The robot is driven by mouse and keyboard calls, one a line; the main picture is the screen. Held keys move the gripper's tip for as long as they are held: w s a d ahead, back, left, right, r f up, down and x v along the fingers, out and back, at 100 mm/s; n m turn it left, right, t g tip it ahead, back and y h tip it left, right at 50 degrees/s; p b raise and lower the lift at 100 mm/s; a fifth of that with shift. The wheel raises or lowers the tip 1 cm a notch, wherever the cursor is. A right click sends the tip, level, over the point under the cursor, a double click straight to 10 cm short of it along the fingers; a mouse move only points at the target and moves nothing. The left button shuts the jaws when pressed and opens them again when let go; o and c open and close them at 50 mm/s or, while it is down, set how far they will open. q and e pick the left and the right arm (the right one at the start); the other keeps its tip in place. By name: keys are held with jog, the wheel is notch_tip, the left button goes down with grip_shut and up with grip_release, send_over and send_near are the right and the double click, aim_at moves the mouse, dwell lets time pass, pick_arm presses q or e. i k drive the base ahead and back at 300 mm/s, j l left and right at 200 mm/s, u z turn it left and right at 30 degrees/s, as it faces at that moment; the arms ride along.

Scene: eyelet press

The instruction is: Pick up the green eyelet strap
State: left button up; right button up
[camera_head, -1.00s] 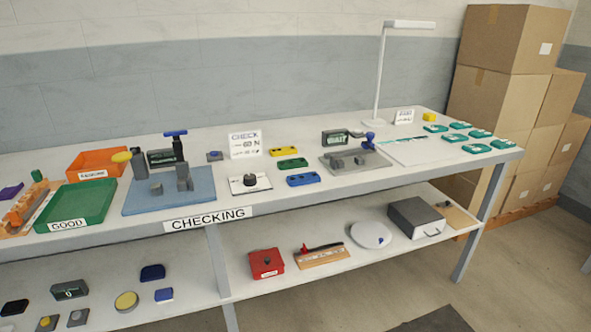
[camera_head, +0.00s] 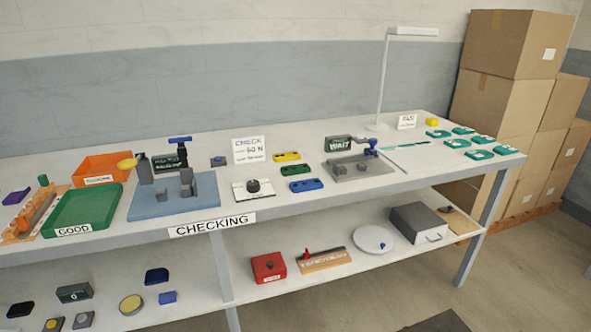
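The green eyelet strap (camera_head: 298,170) lies flat on the table top in the camera_head view. It is right of the black round knob on its white plate. A yellow strap (camera_head: 287,157) lies just behind it and a blue strap (camera_head: 306,185) just in front, all apart from each other. Neither of my grippers shows in this view.
The grey press with a "WAIT" display (camera_head: 340,144) stands right of the straps. The "CHECK 60 N" sign (camera_head: 249,151) stands behind left. A blue-based press (camera_head: 173,198), green GOOD tray (camera_head: 88,211) and orange bin (camera_head: 103,168) are further left. A lamp (camera_head: 382,80) stands at the back.

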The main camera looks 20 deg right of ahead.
aim_at(304, 168)
jog(key=i+l, duration=0.3)
jog(key=l, duration=0.15)
jog(key=i+l, duration=0.6)
jog(key=l, duration=0.25)
